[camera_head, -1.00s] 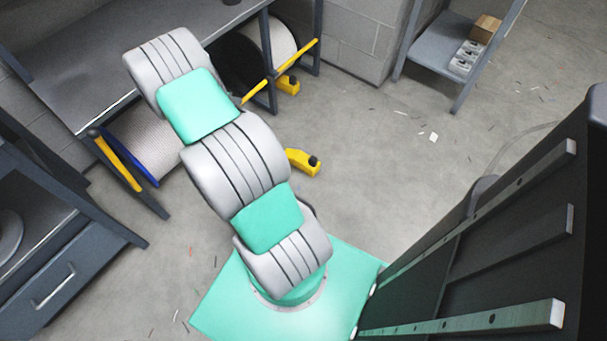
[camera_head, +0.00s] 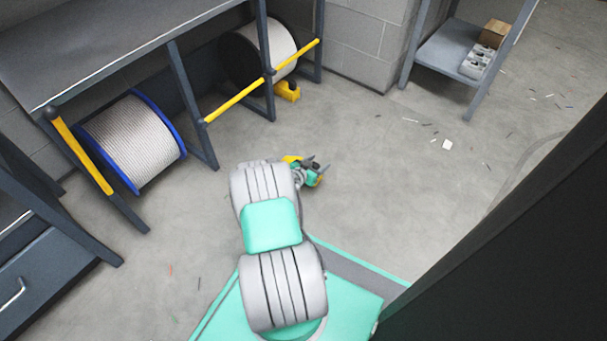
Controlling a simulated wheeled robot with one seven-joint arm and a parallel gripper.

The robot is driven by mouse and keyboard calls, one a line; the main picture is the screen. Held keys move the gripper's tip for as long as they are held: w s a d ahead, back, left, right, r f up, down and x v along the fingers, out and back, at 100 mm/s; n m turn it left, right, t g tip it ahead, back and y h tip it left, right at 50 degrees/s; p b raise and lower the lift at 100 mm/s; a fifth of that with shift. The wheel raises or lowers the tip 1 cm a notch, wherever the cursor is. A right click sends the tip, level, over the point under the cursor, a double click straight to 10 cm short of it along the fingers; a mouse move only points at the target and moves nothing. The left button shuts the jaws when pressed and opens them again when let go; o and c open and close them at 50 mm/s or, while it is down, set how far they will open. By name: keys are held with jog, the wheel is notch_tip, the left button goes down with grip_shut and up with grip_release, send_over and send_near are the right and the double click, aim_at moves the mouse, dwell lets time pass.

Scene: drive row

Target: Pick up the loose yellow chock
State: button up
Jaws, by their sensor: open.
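The loose yellow chock (camera_head: 291,159) lies on the concrete floor in front of the cable rack, just beyond my arm. Most of it is hidden behind my gripper and wrist; only small yellow parts show. My gripper (camera_head: 318,164) is low over the chock, overlapping it in this view, with its grey fingers apart. I cannot tell whether the fingers are on both sides of the chock or touching it.
Another yellow chock (camera_head: 288,91) sits by the rack post near the black-and-white drum (camera_head: 272,52). A blue-rimmed cable drum (camera_head: 135,140) stands in the rack at left. A shelf (camera_head: 447,55) with a cardboard box stands at upper right. Floor right of my gripper is mostly clear.

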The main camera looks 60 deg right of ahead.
jog(key=shift+d+f, duration=0.15)
jog(key=shift+d, duration=0.25)
jog(key=shift+c, duration=0.6)
grip_shut()
dwell(0.5)
